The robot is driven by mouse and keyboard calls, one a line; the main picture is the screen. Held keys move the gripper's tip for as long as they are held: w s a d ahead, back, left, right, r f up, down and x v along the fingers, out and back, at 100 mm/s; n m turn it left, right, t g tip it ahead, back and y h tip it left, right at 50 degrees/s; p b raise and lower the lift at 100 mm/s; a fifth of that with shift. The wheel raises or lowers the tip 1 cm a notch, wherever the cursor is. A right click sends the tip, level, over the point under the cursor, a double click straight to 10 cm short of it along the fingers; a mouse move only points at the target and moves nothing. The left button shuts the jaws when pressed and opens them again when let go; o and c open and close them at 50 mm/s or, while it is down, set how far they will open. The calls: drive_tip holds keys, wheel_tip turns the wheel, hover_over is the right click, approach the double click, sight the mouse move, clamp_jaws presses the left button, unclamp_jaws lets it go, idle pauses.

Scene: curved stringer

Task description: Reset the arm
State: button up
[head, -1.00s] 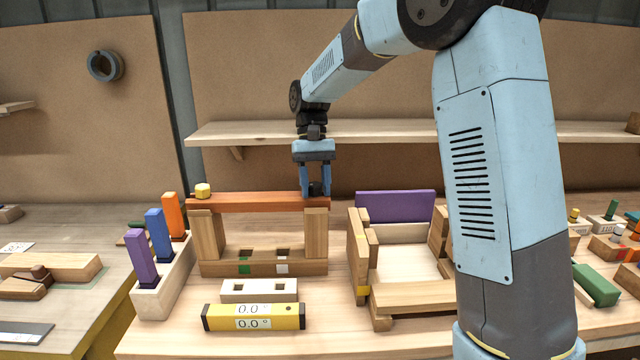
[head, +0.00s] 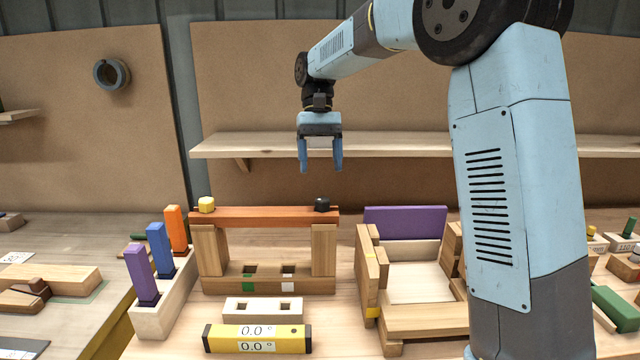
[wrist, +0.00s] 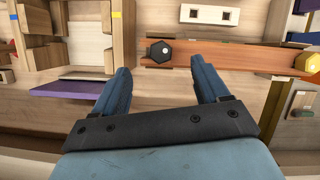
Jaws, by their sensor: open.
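My gripper (head: 320,165) is open and empty in the head view, its fingers pointing down above the right end of an orange-red bar (head: 262,216). A black knob (head: 322,204) sits on the bar's right end and a yellow knob (head: 206,204) on its left end. The bar rests across two upright wooden posts. In the wrist view my gripper (wrist: 166,72) has its fingers spread, with the black knob (wrist: 160,52) beyond and between the tips, apart from them. The yellow knob (wrist: 306,62) is at the right edge there.
A rack (head: 152,319) of purple, blue and orange pegs stands left. A yellow level (head: 224,340) lies in front of a pale slotted block (head: 235,310). An open wooden box frame with a purple panel (head: 405,222) stands right. A shelf (head: 400,145) runs behind the gripper.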

drive_tip(key=s+d+r+m+t, duration=0.1)
drive_tip(key=s+d+r+t, duration=0.15)
drive_tip(key=s+d, duration=0.4)
drive_tip(key=s+d+r+t, duration=0.2)
drive_tip(key=s+d+t, duration=0.1)
drive_tip(key=s+d, duration=0.4)
drive_tip(key=s+d+f+t, duration=0.2)
drive_tip(key=s+d+f, duration=0.1)
drive_tip(key=s, duration=0.4)
drive_tip(key=s+d+f+m+t, duration=0.1)
drive_tip(key=s+d+f+t, duration=0.1)
drive_tip(key=s+f, duration=0.2)
drive_tip(key=s, duration=0.3)
drive_tip(key=shift+s+d+f, duration=0.15)
drive_tip(key=shift+s+d, duration=0.15)
drive_tip(key=shift+d, duration=0.1)
drive_tip(key=shift+t, duration=0.25)
drive_tip(key=shift+c, duration=0.4)
